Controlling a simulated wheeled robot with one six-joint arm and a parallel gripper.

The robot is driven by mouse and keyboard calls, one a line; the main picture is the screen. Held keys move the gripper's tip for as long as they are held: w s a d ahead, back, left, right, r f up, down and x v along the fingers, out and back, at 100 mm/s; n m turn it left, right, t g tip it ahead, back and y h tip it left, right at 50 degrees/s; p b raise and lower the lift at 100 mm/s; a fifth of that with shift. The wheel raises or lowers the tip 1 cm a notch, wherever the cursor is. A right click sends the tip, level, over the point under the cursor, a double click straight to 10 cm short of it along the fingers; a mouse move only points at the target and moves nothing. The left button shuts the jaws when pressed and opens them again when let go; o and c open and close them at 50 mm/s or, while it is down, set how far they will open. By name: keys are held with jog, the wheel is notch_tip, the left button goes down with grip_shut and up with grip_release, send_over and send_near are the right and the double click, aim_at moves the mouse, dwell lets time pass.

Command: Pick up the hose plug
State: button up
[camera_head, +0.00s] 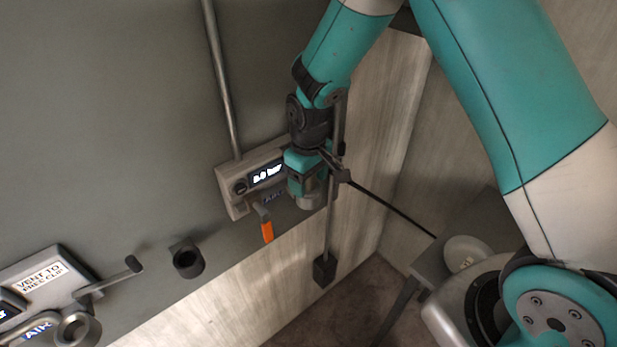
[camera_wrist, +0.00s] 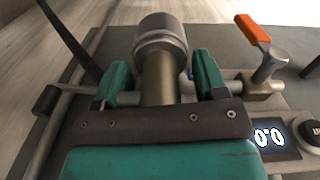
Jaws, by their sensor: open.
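The hose plug, as I take it, is a brass-coloured cylinder with a wider silver end (camera_wrist: 160,38) in the wrist view. In the head view its grey end (camera_head: 309,202) shows just below my gripper (camera_head: 307,181). My gripper is open, with one teal finger on each side of the brass part, as the wrist view shows (camera_wrist: 162,80). Narrow gaps appear between the fingers and the cylinder, so it is not clamped. The plug's rear part is hidden by my gripper's dark crossbar.
A grey panel with a lit pressure display (camera_head: 267,174) is mounted on the wall beside my gripper. An orange-handled valve (camera_head: 266,228) hangs close by. A dark round holder (camera_head: 187,259) and a labelled vent panel (camera_head: 45,283) are further left. A thin bar with a dark block (camera_head: 324,271) hangs below.

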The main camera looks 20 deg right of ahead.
jog(key=c, duration=0.7)
jog(key=shift+c, duration=0.2)
notch_tip(320, 180, up, 25)
jog(key=shift+f+b, duration=0.2)
jog(key=shift+b, duration=0.15)
dwell(0.4)
